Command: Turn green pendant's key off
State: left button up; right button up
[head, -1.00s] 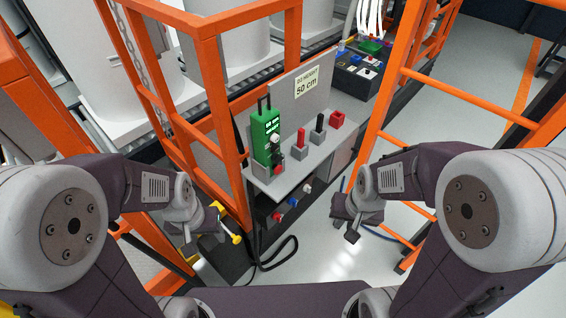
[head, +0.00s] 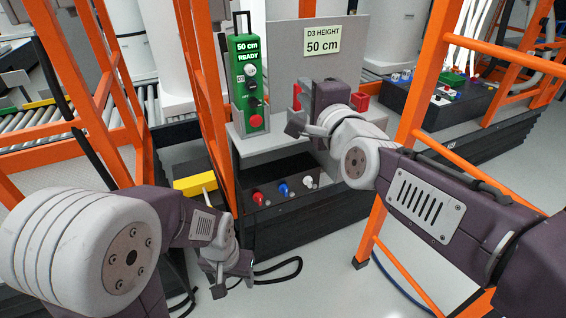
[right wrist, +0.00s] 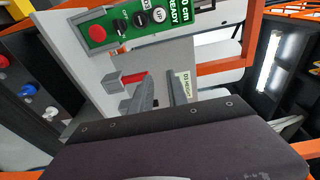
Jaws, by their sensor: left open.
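The green pendant (head: 240,95) stands upright at the left end of the grey shelf. Its display reads "50 cm READY". Below are a white button, black controls and a red button (head: 256,121). The small key cannot be made out clearly. In the right wrist view the pendant (right wrist: 185,24) lies along the top, sideways. My right gripper (head: 292,118) is right of the pendant, apart from it; its fingers (right wrist: 160,92) show apart and empty in the wrist view. My left gripper (head: 231,284) is low at the left, open and empty, below the shelf.
A red lever (head: 297,95) stands just behind my right gripper. A red holder (head: 360,101) is right of it. A "D3 HEIGHT 50 cm" sign (head: 322,41) is on the grey panel. Orange rails (head: 418,110) stand at both sides.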

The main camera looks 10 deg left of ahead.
jog(key=n+g+y+b, duration=0.1)
jog(key=n+y+b, duration=0.1)
jog(key=b, duration=0.3)
send_near(256, 106)
jog(key=x, duration=0.8)
jog(key=shift+w+p, duration=0.2)
jog(key=shift+p, duration=0.2)
pick_arm(q)
notch_tip(256, 106, down, 8)
pick_arm(e)
grip_shut()
